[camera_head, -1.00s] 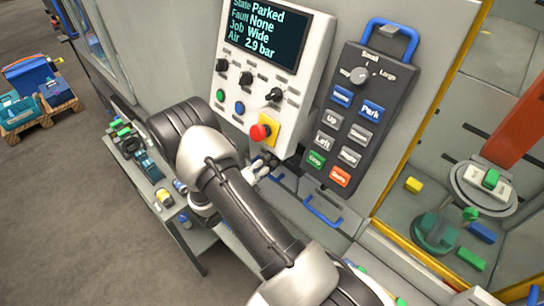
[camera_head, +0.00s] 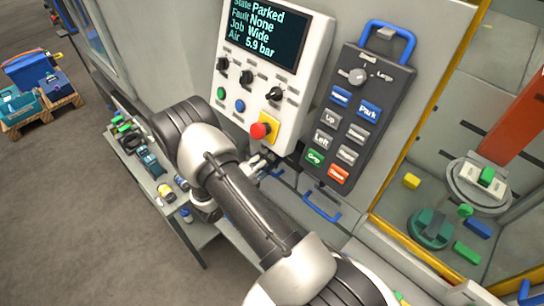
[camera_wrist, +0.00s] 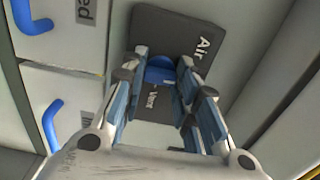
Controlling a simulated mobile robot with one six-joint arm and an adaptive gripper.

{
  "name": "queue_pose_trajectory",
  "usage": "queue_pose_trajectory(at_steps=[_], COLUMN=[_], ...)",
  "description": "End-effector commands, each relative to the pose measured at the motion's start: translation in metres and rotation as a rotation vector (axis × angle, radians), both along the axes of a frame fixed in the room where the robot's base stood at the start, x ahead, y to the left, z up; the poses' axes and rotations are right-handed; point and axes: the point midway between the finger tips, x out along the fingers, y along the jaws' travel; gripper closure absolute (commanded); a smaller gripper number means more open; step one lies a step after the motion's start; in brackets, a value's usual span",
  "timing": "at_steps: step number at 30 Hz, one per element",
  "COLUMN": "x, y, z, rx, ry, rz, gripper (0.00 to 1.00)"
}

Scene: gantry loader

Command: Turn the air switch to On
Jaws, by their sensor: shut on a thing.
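The air switch is a blue knob (camera_wrist: 160,72) on a dark plate (camera_wrist: 165,25) in the wrist view. The plate reads "Air", and a word that looks like "Vent" shows beside the knob. My gripper (camera_wrist: 162,66) is shut on the knob, with one finger on each side of it. An "On" mark cannot be seen, and the fingers hide part of the knob, so its exact position is hard to tell. In the head view my gripper (camera_head: 258,166) is partly hidden behind my arm. The display (camera_head: 265,30) reads Parked, Fault None, Job Wide, Air 5.9 bar.
A white control panel (camera_head: 305,75) with knobs and a red button (camera_head: 260,130) is above my gripper. A dark pendant (camera_head: 385,90) hangs to its right. Blue handles (camera_wrist: 50,125) are at the left in the wrist view. A shelf (camera_head: 185,225) with parts lies below.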

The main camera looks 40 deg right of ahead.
Motion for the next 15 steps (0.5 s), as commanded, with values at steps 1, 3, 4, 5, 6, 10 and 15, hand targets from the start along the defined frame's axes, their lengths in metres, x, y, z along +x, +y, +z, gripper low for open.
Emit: queue_pose_trajectory(at_steps=[1, 3, 4, 5, 6, 10, 15], x=[-0.0005, -0.0005, -0.0005, -0.0005, -0.0005, -0.0004, -0.0002], y=[-0.0001, -0.0001, -0.0001, -0.0001, 0.0000, -0.0001, 0.0000], z=[-0.0005, -0.0005, -0.0005, -0.0005, -0.0005, -0.0004, -0.0002], rx=[0.001, 0.001, 0.001, 0.001, 0.001, 0.001, 0.000], ry=[0.003, 0.003, 0.003, 0.002, 0.002, 0.002, 0.000], rz=[0.000, 0.000, 0.000, -0.001, 0.000, 0.000, 0.000], gripper=[0.96, 0.96, 0.96, 0.96, 0.96, 0.63, 0.52])
